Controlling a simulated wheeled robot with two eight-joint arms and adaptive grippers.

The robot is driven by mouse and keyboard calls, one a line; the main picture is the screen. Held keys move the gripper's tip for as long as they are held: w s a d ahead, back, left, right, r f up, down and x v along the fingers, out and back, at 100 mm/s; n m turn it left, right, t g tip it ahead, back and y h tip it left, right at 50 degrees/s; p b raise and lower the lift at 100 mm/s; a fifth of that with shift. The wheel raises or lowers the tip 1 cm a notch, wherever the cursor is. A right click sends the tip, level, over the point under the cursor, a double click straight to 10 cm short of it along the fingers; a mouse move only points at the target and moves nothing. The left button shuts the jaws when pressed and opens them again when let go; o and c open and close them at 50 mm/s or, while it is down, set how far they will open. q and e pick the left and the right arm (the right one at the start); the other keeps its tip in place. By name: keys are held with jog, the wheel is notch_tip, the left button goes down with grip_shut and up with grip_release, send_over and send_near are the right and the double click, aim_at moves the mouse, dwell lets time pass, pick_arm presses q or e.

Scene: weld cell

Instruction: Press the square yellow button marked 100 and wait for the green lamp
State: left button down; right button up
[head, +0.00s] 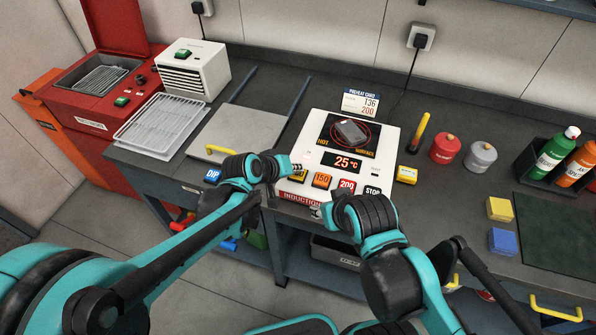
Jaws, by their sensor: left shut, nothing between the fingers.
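The white induction heater (300,150) stands on the bench with a dark metal part (350,131) on its plate. No lit green lamp shows.
An orange 150 button (321,181), a red 200 button (346,187) and a black STOP button (372,191) sit beside the yellow one. A preheat card (361,102) stands behind. Red (445,148) and grey (480,156) canisters stand right. A wire rack (162,124) lies left.

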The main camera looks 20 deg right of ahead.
pick_arm(q)
jog(key=shift+r+p, duration=0.65)
jog(key=shift+r, duration=0.3)
notch_tip(320, 180, up, 5)
jog(key=p, duration=0.4)
jog(key=shift+a, duration=0.1)
dwell(0.5)
jog(key=y, duration=0.1)
send_near(296, 175)
jog(key=w+a+r, duration=0.3)
jog(key=r, duration=0.1)
jog(key=s+a+y+b, duration=0.1)
jog(key=s+a+y, duration=0.1)
jog(key=s+a, duration=0.3)
jog(key=s+a+f+n+t+y+b, duration=0.1)
jog(key=s+a, duration=0.4)
jog(key=a, duration=0.6)
jog(key=s+a+f+y+b, duration=0.1)
jog(key=s+a+y, duration=0.2)
jog(key=s+a, duration=0.2)
jog(key=a, duration=0.3)
